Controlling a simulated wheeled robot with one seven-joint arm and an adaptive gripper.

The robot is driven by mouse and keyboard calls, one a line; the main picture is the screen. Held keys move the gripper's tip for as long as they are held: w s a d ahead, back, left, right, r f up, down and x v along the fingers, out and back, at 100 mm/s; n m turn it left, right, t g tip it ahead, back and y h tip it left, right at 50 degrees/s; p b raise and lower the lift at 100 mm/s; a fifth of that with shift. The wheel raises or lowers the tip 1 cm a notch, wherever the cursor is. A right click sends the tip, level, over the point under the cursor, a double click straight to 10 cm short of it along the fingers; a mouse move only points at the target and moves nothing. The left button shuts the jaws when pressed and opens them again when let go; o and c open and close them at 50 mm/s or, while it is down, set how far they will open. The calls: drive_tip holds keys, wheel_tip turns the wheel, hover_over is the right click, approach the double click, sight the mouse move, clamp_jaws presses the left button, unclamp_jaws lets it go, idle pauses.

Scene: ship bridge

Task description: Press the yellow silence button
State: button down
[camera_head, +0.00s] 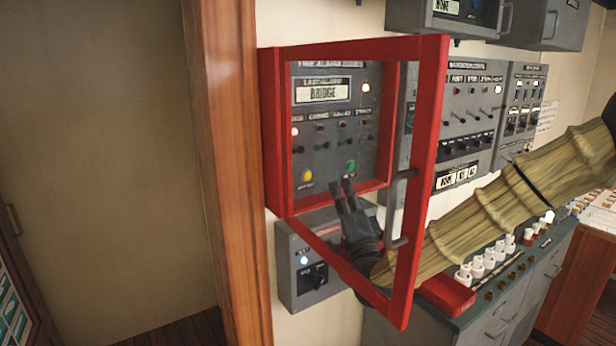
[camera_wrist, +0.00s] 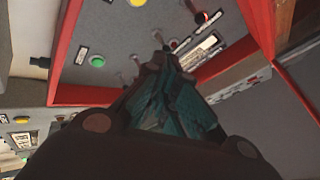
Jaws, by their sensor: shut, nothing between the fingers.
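The yellow button (camera_head: 307,175) is on the lower left of a grey panel inside a red-framed cabinet (camera_head: 276,150). Its edge also shows at the top of the wrist view (camera_wrist: 138,2). A green button (camera_head: 350,166) sits to its right, and it shows in the wrist view too (camera_wrist: 97,61). My gripper (camera_head: 342,184) is shut and empty, in front of the panel's lower part, below the green button and to the right of the yellow one. In the wrist view my gripper (camera_wrist: 163,45) points toward the panel. I cannot tell whether the fingertips touch anything.
The cabinet's red door frame (camera_head: 429,150) stands open, and my arm passes behind or through it; contact is unclear. A grey box (camera_head: 312,280) with a switch is below the cabinet. A wooden post (camera_head: 240,170) is at the left. A console (camera_head: 500,290) stands at the lower right.

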drive_tip(key=w+a, duration=0.4)
drive_tip(key=w, duration=0.2)
drive_tip(key=shift+w+a, duration=0.25)
drive_tip(key=shift+a, duration=0.1)
drive_tip(key=shift+w+a+f+b, duration=0.1)
drive_tip(key=shift+w+a+b, duration=0.05)
drive_tip(key=shift+b, duration=0.15)
idle(1.2)
drive_tip(key=shift+w+a+b, duration=0.35)
drive_tip(key=shift+w+b, duration=0.15)
idle(1.1)
idle(0.4)
drive_tip(key=shift+s+d+b, duration=0.45)
drive_tip(key=shift+s+d, duration=0.05)
drive_tip(key=shift+s, duration=0.2)
